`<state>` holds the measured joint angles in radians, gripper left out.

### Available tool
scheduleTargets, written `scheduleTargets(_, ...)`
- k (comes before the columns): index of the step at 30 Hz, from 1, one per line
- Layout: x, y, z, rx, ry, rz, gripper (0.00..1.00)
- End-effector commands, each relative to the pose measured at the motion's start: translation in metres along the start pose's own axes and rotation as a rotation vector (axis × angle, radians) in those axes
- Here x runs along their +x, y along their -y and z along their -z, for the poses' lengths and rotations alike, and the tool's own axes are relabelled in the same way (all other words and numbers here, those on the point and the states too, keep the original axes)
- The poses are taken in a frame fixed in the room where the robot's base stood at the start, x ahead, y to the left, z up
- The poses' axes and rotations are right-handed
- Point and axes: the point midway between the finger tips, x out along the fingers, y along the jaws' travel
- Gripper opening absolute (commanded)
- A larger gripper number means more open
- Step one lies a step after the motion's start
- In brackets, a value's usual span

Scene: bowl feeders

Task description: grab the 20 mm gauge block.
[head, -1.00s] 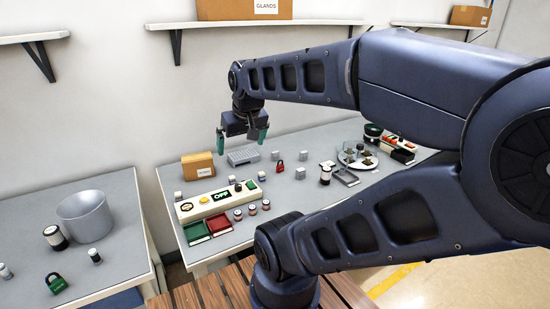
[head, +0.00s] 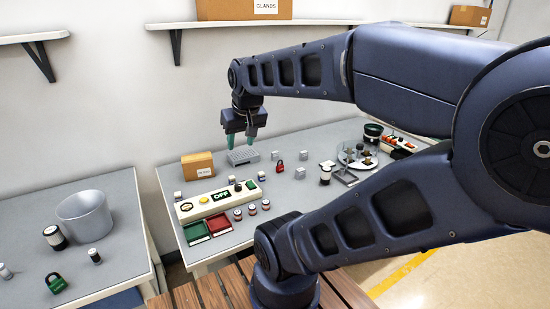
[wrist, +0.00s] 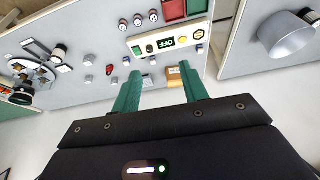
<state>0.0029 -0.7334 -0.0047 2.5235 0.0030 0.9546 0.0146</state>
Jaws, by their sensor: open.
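In the wrist view my gripper (wrist: 160,82) is also empty, and grey blocks (wrist: 89,61) show beyond the left finger.
A cardboard box (head: 198,166), a panel reading OFF (head: 220,197), red and green trays (head: 219,226) and a red padlock (head: 280,166) share the table.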

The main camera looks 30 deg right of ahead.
Motion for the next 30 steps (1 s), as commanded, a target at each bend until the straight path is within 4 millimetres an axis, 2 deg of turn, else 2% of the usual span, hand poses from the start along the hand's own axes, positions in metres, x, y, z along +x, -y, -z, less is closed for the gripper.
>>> scheduleTargets(7,0.012,-0.017,0.054,0.155,0.037,0.015,0.44)
scheduleTargets(14,0.034,-0.040,0.110,0.327,0.070,0.011,0.44)
scheduleTargets(23,0.077,-0.077,0.177,0.547,0.109,-0.024,0.44)
scheduleTargets(30,0.122,-0.113,0.223,0.719,0.131,-0.075,0.44)
